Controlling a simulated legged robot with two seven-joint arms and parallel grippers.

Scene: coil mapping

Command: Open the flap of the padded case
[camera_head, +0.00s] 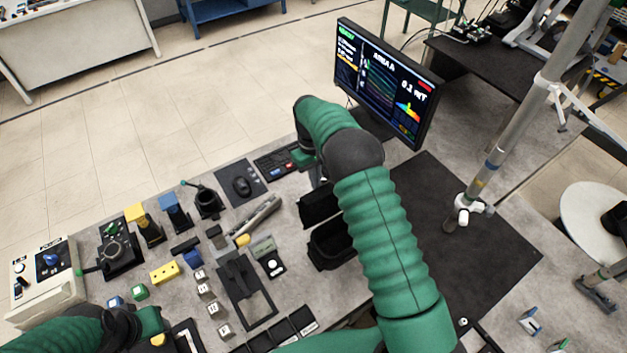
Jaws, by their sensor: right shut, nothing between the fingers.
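The black padded case (328,247) lies on the grey table near the middle, left of my right forearm. Its dark hollow shows, and a black flap (316,208) stands off its far side; my arm hides the right part of both. My right gripper (318,177) is shut and empty just beyond the flap, largely hidden by my green wrist. I cannot tell whether it touches the flap. My left arm reaches in at the bottom left, and its dark gripper (125,326) is partly cut off by the picture's edge; its jaws are unclear.
A monitor (385,80) stands behind the case, with a keyboard (276,163) and mouse (242,187) to its left. A black mat (470,250) and a metal pole (520,110) are on the right. Several small blocks, fixtures and a black tray (246,291) crowd the left.

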